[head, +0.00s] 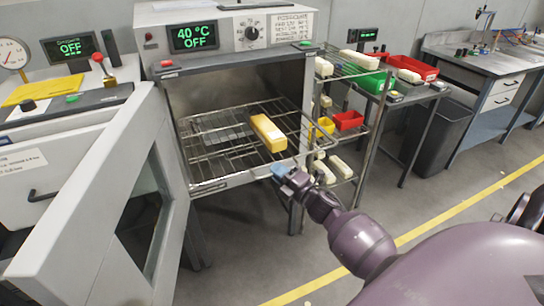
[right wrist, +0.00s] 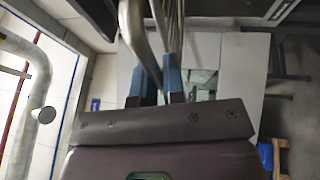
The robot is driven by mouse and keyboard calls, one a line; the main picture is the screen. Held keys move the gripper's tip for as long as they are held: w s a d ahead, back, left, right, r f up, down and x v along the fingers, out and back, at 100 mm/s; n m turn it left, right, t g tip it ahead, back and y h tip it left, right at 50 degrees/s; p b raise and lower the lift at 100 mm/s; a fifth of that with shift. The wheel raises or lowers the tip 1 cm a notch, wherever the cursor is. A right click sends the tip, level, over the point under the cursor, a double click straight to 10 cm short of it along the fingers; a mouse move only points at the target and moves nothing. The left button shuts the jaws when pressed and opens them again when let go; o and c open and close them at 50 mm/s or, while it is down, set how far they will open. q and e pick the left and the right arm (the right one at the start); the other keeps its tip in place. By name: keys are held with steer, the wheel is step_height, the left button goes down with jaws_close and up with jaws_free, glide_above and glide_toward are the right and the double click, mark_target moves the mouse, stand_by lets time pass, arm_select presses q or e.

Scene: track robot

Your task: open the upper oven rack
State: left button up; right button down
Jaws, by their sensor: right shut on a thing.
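The oven (head: 240,28) stands open at the centre left, its thick grey door (head: 85,215) swung out to the left. A wire oven rack (head: 215,140) shows inside, with a yellow block (head: 268,132) on its right part. My right gripper (head: 283,173) is at the front right of the rack. In the right wrist view its blue fingers (right wrist: 157,85) are shut on a metal bar (right wrist: 140,35), which appears to be part of the rack. The fingers hide the held spot in the head view. My left gripper is not in view.
A wire shelf (head: 350,72) with green, red and yellow bins stands close to the oven's right side. A grey waste bin (head: 440,132) and a workbench (head: 485,65) are farther right. The floor by the yellow line (head: 450,210) is clear.

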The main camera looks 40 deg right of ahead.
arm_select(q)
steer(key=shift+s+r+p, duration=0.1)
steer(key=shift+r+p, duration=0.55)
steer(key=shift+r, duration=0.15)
arm_select(e)
steer(key=s, duration=0.2)
steer(key=s+a, duration=0.1)
steer(key=s, duration=0.2)
steer(key=shift+s+a, duration=0.15)
steer(key=shift+s, duration=0.15)
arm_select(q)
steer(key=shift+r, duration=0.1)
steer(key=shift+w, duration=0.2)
arm_select(e)
steer(key=c, duration=1.2)
jaws_free()
steer(key=shift+c, duration=0.2)
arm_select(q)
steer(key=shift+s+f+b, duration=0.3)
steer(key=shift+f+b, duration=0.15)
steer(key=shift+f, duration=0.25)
arm_select(e)
steer(key=v, duration=1)
steer(key=shift+s, duration=0.4)
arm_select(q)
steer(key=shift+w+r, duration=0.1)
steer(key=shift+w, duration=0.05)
